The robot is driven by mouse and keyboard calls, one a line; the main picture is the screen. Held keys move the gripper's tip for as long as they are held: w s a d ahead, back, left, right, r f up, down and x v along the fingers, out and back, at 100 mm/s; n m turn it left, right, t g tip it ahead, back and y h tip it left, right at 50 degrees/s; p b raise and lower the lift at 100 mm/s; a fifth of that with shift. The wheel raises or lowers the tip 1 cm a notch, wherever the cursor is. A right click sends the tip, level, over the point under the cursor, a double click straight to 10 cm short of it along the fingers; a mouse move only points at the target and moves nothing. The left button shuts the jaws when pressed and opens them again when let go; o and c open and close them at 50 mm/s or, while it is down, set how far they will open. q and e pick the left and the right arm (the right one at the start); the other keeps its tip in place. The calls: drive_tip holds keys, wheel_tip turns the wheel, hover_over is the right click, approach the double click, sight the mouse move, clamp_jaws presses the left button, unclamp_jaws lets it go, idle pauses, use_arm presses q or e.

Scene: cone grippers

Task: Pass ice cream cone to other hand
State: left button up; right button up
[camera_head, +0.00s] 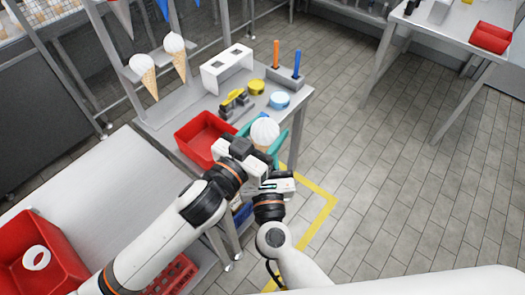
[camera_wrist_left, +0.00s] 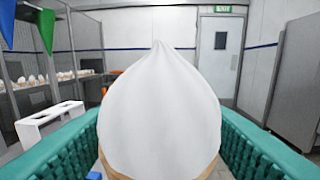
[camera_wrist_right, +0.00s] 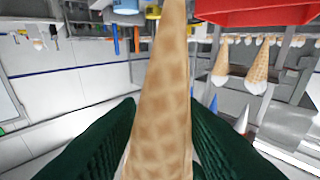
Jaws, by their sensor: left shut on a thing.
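The ice cream cone shows its white swirl top (camera_head: 264,131) in the head view, above my two grippers. My left gripper (camera_head: 261,139) is shut on the cone, its teal fingers on either side just below the swirl. In the left wrist view the swirl (camera_wrist_left: 160,105) fills the middle and hides the grip. My right gripper (camera_head: 270,183) is close below the left one. In the right wrist view the waffle part (camera_wrist_right: 163,100) stands between its dark green fingers, with a narrow gap on the right side, so it looks open around the cone.
A red bin (camera_head: 205,138) stands just left of the grippers on the steel table. A white holder (camera_head: 227,68), yellow and blue tubs and a tool rack lie behind. Two cones (camera_head: 146,75) hang at the upper left.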

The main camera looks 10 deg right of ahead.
use_arm(q)
drive_tip(key=o, duration=0.8)
drive_tip(key=shift+o, duration=0.2)
drive_tip(key=shift+s, duration=0.1)
